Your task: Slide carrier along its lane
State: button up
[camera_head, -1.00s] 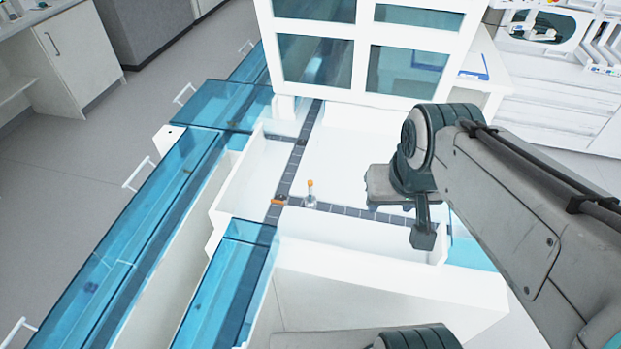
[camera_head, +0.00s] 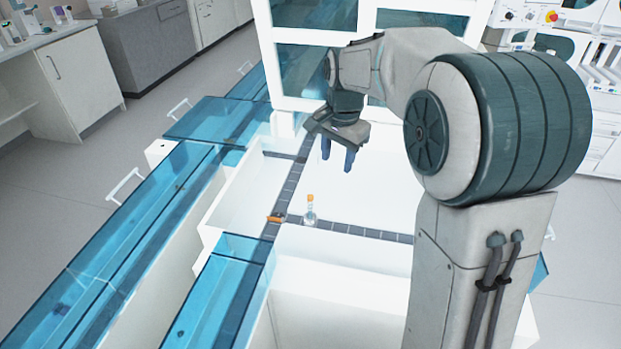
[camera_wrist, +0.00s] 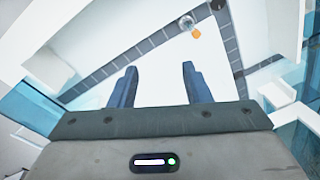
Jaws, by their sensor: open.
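The carrier (camera_head: 310,216) is a small clear holder with an orange-capped tube standing upright. It is at the lane (camera_head: 350,230), just right of where two dark grey tracks meet. In the wrist view the carrier (camera_wrist: 185,22) shows at the top, with its orange cap (camera_wrist: 196,34) beside it. My gripper (camera_head: 338,155) is above the white tray surface, behind and a little right of the carrier in the head view. Its blue fingers point down, apart and empty. In the wrist view my gripper (camera_wrist: 158,80) also shows wide open, with clear space between it and the carrier.
A small orange and dark piece (camera_head: 276,218) sits at the track junction, left of the carrier. White walls edge the tray (camera_head: 235,190). Blue transparent covers (camera_head: 225,290) lie to the left. A white framed cabinet with dark panes (camera_head: 300,70) stands behind my gripper.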

aim_at(310, 209)
jog(key=w+a+f+m+b, duration=0.1)
jog(key=w+f, duration=0.2)
jog(key=f, duration=0.1)
jog(key=w+a+f+m+b, duration=0.1)
jog(key=w+a+f+b, duration=0.1)
jog(key=f, duration=0.3)
jog(key=w+a+f+m+g+b, duration=0.1)
jog(key=w+a+f+m, duration=0.1)
jog(key=w+f, duration=0.2)
jog(key=shift+w+a+f, duration=0.15)
jog(key=shift+w+a, duration=0.1)
jog(key=shift+w, duration=0.15)
notch_tip(310, 209, down, 14)
jog(key=shift+r+b, duration=0.15)
jog(key=shift+b, duration=0.2)
grip_shut()
